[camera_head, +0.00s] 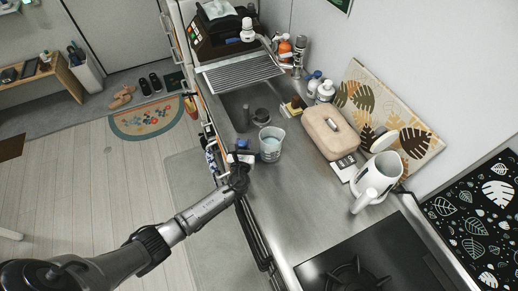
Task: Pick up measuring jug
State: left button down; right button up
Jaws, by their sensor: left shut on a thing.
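The measuring jug (271,146) is a clear, pale cup with a bluish inside. It is upright at the front edge of the steel counter, near the sink. I cannot tell whether its base touches the counter. My left gripper (243,163) reaches in from the lower left and is shut on the jug's near left side, where the handle is. The fingertips are small and dark, and the exact grip is partly hidden. My right gripper is not in view.
The steel counter (300,213) is clear in front of the jug. A beige case (329,130) and a white kettle (376,178) stand to the right. A stove (365,270) is at the lower right. A dish rack (240,72) and bottles (325,91) are at the back.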

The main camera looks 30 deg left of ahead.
pick_arm(q)
jog(key=shift+r, duration=0.1)
jog(key=shift+r, duration=0.45)
jog(key=s+d+r, duration=0.1)
jog(key=d+r, duration=0.9)
jog(key=d, duration=0.1)
jog(key=shift+s+d, duration=0.3)
